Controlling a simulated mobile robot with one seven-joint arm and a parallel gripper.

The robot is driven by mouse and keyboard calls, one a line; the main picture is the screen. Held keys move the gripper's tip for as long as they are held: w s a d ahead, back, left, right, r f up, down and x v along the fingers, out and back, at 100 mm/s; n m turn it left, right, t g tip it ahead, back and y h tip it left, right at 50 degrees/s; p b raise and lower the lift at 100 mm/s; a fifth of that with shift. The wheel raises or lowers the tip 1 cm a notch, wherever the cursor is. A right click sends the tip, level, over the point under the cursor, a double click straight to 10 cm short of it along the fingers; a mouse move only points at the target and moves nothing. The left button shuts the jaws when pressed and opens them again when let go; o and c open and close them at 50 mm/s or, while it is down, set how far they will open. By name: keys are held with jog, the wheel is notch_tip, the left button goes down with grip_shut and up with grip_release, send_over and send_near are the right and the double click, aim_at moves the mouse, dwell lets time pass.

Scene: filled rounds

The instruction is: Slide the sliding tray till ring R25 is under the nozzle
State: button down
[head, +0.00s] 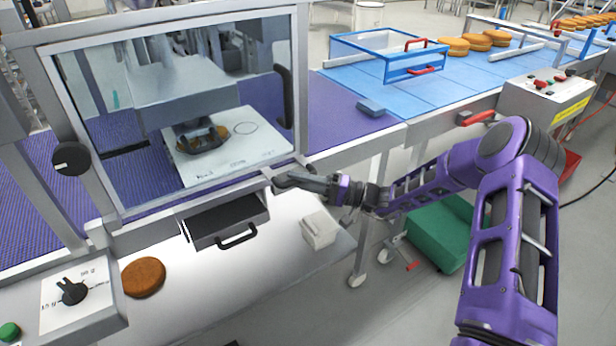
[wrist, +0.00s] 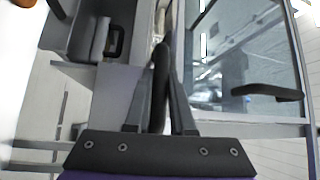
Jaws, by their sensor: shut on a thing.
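The sliding tray (head: 255,150) is a white plate behind the clear window of the machine. One empty ring (head: 243,128) is outlined on its right part. Small labels are printed along its front edge, too small to read, so I cannot tell which is R25. The nozzle head (head: 185,90) is a grey block above the tray's left part, over a dark round item (head: 203,138). The nozzle tip is hidden. My gripper (head: 280,182) is at the sill below the window's right corner, its fingers (wrist: 160,65) closed on a small part there, seemingly the tray's handle, mostly hidden.
The window's black handle (head: 284,95) is close above my gripper. A dark drawer (head: 225,220) with a handle is just left of it below the sill. A white box (head: 318,230) stands below. A dial (head: 73,292) and a brown round (head: 143,277) are at lower left.

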jog(key=s+a, duration=0.3)
jog(key=a, duration=0.2)
jog(key=shift+s+a, duration=0.15)
jog(key=shift+s, duration=0.2)
jog(key=c, duration=0.8)
grip_release()
jog(key=shift+o, duration=0.2)
jog(key=v, duration=1.7)
jog(key=shift+d+b, duration=0.25)
jog(key=shift+b, duration=0.15)
jog(key=shift+w+f, duration=0.1)
jog(key=shift+f, duration=0.05)
